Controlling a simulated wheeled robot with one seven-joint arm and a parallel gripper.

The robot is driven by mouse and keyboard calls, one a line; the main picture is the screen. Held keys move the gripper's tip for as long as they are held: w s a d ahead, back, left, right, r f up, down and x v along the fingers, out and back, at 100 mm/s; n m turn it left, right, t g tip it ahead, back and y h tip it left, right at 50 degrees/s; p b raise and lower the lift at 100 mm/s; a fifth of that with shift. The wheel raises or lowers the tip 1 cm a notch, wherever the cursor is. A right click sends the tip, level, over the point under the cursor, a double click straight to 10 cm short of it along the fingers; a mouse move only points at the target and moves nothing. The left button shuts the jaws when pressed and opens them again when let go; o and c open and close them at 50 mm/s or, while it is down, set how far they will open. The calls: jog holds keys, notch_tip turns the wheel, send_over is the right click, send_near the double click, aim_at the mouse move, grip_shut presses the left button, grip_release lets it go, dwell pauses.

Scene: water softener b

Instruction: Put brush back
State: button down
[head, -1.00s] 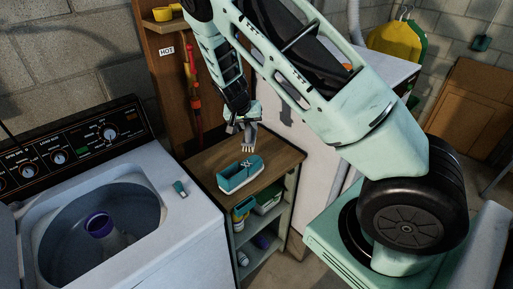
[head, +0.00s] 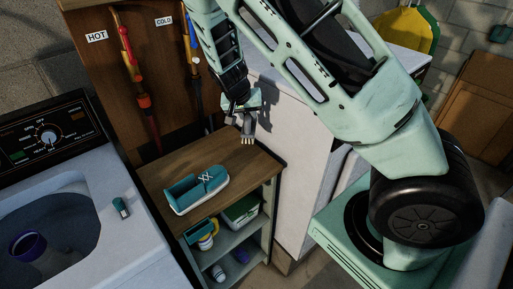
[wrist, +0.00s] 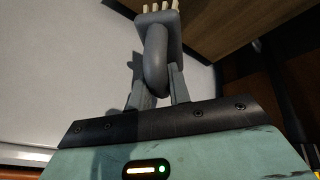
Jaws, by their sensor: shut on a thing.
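A small grey brush with a looped handle and cream bristles (head: 247,137) is in my gripper (head: 243,112). In the head view it hangs bristles-down above the back right part of a wooden shelf top (head: 247,165). In the wrist view the grey handle loop of the brush (wrist: 157,62) sits between the two fingers of my gripper (wrist: 158,88), with the bristles at the top edge. The gripper is shut on the brush.
A teal shoe-like item with white laces (head: 195,189) lies on the shelf top. Bottles and a bin (head: 241,210) fill the shelves below. An open washer (head: 120,245) is at left, a white appliance (head: 300,170) at right. The shelf top's back is clear.

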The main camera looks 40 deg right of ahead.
notch_tip(320, 180, down, 8)
jog(key=p, duration=0.2)
jog(key=shift+r+p, duration=0.1)
jog(key=shift+p, duration=0.2)
jog(key=shift+f, duration=0.6)
jog(key=shift+f, duration=0.2)
jog(key=c, duration=1.3)
grip_release()
jog(key=shift+r, duration=0.15)
